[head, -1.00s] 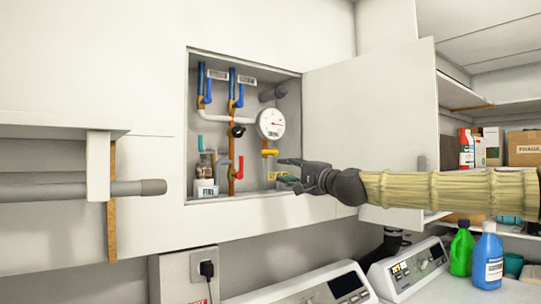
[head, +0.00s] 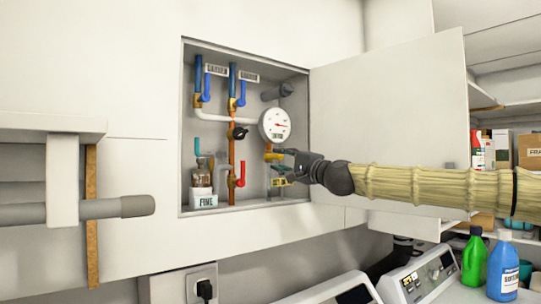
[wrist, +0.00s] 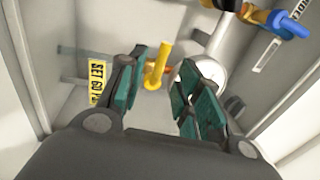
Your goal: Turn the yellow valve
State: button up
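The yellow valve (head: 273,157) is a small lever on a copper pipe below the gauge, in the right part of an open wall cabinet. In the wrist view its yellow handle (wrist: 158,62) shows beyond and between the fingertips, closer to the left finger. My gripper (head: 283,161) reaches in from the right beside the valve. In the wrist view my gripper (wrist: 157,88) is open, with its green-padded fingers apart and nothing held. I cannot tell whether a finger touches the handle.
The white gauge (head: 274,125) is just above the valve. A red valve (head: 240,174), a black knob (head: 239,132) and blue levers (head: 240,92) sit to the left. The cabinet door (head: 390,105) is open behind my arm.

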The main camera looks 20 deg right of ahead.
aim_at(272, 157)
jog(key=shift+p+x, duration=0.9)
jog(key=shift+x, duration=2.05)
jog(key=shift+a, duration=0.1)
grip_shut()
